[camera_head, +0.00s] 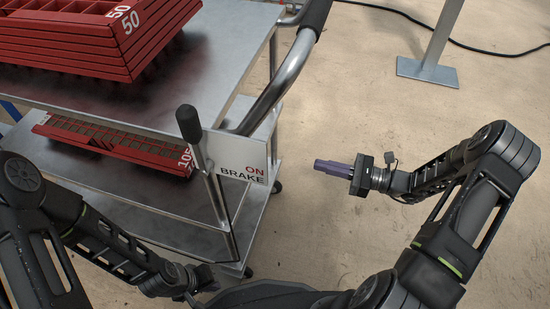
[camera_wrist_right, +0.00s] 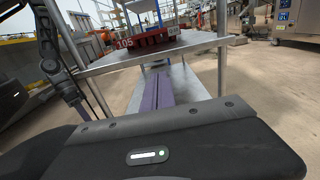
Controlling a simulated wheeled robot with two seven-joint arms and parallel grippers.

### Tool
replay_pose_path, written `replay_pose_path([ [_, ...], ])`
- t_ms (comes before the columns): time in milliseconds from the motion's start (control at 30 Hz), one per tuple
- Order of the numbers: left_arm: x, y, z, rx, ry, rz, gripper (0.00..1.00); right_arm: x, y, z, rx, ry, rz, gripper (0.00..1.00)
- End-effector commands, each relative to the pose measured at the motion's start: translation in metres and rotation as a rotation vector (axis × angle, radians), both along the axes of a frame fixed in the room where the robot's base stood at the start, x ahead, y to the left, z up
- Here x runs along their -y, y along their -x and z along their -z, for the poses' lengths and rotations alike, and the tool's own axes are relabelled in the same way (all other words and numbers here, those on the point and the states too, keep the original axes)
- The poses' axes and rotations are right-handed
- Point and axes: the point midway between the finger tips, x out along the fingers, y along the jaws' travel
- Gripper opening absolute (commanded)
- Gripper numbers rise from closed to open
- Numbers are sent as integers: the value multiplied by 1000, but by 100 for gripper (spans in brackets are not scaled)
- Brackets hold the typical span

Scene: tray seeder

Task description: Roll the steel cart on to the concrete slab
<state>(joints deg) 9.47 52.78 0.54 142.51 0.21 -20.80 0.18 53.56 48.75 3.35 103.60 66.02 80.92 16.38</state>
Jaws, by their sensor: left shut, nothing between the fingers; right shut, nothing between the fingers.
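The steel cart (camera_head: 225,40) fills the left of the head view, with a push handle (camera_head: 285,80) on its right end. A black-knobbed lever (camera_head: 189,124) stands by a plate (camera_head: 240,158) reading ON BRAKE. My right gripper (camera_head: 333,168), purple-fingered and shut on nothing, is right of the cart, apart from it; its fingers also show in the right wrist view (camera_wrist_right: 158,92), pointing towards the cart. My left gripper (camera_head: 204,278) is low by the cart's near end; its fingers are hard to see, and I cannot tell whether it touches. I cannot make out a separate concrete slab.
Red trays (camera_head: 75,42) are stacked on the cart's top, and more red trays (camera_head: 120,142) lie on the shelf below. A metal post on a foot plate (camera_head: 427,72) stands at the back right, with a black cable (camera_head: 490,50) behind.

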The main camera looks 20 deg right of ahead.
Motion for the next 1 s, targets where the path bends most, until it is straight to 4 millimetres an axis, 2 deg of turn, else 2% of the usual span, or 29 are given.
replay_pose_path([
  [167,0,0,0,0,0,0,0,-2,0,0,-1,1,-2,0],
  [367,0,0,4,0,-1,-1,0,-14,-7,1,0,1,-4,0],
  [1000,-3,-6,33,14,-7,-12,0,-109,-67,3,0,2,-5,0],
])
